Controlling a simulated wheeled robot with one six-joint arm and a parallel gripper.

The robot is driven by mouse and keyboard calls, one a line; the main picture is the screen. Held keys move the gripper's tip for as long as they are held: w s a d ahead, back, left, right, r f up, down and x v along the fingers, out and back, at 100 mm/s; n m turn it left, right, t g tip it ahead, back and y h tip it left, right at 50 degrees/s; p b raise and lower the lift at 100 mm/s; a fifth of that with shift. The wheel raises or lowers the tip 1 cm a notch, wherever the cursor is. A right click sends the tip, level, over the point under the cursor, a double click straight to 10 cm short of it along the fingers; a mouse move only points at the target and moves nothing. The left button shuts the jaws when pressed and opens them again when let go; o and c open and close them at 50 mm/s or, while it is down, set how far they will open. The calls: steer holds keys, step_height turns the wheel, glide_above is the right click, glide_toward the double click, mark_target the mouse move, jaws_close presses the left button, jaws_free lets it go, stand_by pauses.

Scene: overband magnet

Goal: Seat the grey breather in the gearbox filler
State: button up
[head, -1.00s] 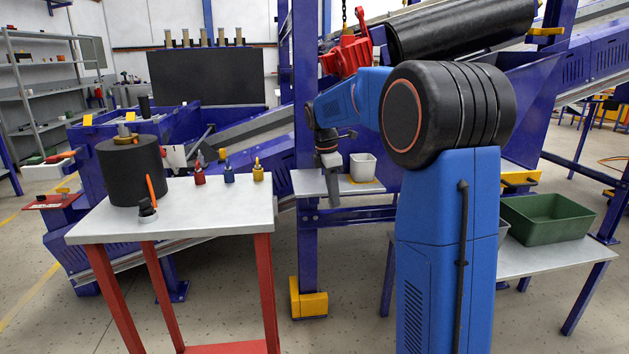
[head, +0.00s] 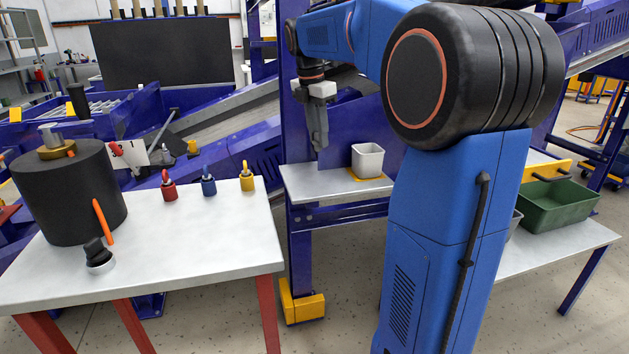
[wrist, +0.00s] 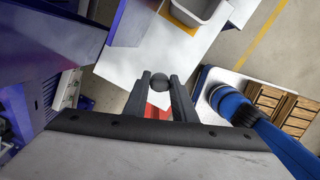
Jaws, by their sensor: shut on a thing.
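My gripper (head: 319,146) hangs pointing down above the left part of a small grey shelf in the head view. In the wrist view my gripper (wrist: 160,80) is shut on a small round dark grey thing, the grey breather (wrist: 160,83), held between the fingertips. The breather is too small to make out in the head view. A large black drum (head: 70,195) stands on the left table, with a brass collar (head: 57,152) and a grey fitting on top. I cannot tell for certain which part is the gearbox filler.
The left table (head: 190,235) also bears a black knob on a grey base (head: 98,257), an orange stick (head: 103,222), and red (head: 169,190), blue (head: 208,186) and yellow (head: 247,182) small pieces. A white bin (head: 367,160) stands on the shelf (head: 310,186). A green crate (head: 560,208) is at right.

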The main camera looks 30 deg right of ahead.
steer(key=shift+f, duration=0.1)
steer(key=shift+f, duration=4.75)
steer(key=shift+f, duration=0.15)
steer(key=o, duration=1)
steer(key=shift+o, duration=0.2)
step_height(320, 180, up, 17)
steer(key=a, duration=0.2)
steer(key=shift+s+a, duration=0.2)
steer(key=shift+s, duration=0.2)
